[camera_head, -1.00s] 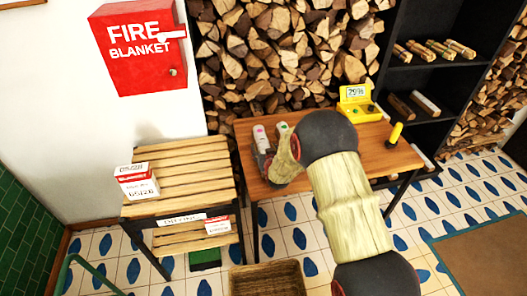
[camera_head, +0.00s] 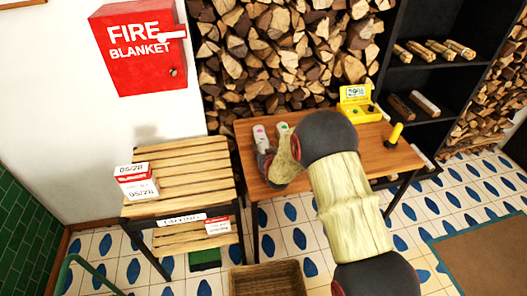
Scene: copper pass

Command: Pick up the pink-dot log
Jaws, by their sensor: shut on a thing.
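The pink-dot log (camera_head: 260,136) is a pale, short log with a pink dot on its end, at the left part of the wooden table (camera_head: 352,154). A similar log with a green dot (camera_head: 281,129) is close beside it on the right. My gripper (camera_head: 264,156) is at the near end of the pink-dot log and is shut on it. My wrist and arm hide part of both logs, and the finger contact is small and partly hidden. I cannot tell whether the log is clear of the tabletop.
A yellow scale (camera_head: 357,106) and a yellow-topped black tool (camera_head: 394,134) are on the table's right part. A slatted rack (camera_head: 183,170) with a red-and-white box (camera_head: 136,182) stands left. A wicker basket (camera_head: 268,279) is on the floor. Stacked firewood (camera_head: 280,60) is behind.

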